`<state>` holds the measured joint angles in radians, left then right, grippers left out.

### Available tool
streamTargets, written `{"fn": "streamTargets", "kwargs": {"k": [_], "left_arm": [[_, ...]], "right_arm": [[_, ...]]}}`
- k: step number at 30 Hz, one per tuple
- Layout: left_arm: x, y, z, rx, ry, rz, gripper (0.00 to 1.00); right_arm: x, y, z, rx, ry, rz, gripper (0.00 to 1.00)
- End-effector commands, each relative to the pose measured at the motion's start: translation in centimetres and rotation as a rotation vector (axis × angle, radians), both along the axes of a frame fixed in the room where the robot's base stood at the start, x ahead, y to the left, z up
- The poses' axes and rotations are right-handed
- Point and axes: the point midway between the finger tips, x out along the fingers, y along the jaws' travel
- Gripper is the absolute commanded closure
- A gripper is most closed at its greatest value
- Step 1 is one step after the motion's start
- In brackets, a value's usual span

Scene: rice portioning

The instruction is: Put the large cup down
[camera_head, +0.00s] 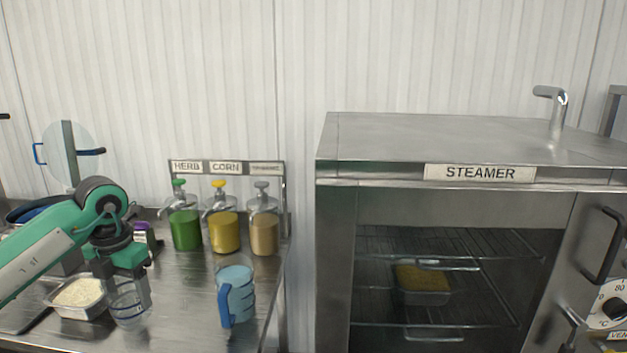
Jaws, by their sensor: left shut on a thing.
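A clear cup with a blue band (128,311) is in the left part of the head view, beside a metal tray of white rice. My left gripper (124,285) points down and is shut on this clear cup, with its fingers at the cup's upper part. I cannot tell whether the cup's base touches the steel counter (185,318). A blue-handled measuring jug (238,292) with pale blue contents stands upright on the counter to the right, apart from the gripper. My right gripper is not in view.
The rice tray (62,306) sits left of the clear cup. Pump bottles, green (186,231), yellow (223,233) and tan (264,233), stand behind. The steamer (480,174) is at right, open, with a tray (423,296) inside. Counter between cup and jug is clear.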

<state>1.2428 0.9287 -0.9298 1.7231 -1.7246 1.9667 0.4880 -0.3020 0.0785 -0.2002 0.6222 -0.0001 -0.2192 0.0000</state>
Motion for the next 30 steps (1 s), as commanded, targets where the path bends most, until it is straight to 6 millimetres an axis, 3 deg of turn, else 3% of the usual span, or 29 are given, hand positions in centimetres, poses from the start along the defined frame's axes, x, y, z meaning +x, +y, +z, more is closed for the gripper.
{"fn": "streamTargets", "kwargs": {"k": [13, 30], "left_arm": [[-0.6, -2.4, -1.9, 0.015, -0.001, -0.443, 0.57], [-3.0, -8.1, -6.6, 0.036, 0.01, -1.543, 0.57]], "right_arm": [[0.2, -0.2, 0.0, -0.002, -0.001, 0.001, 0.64], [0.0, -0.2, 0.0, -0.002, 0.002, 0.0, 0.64]]}}
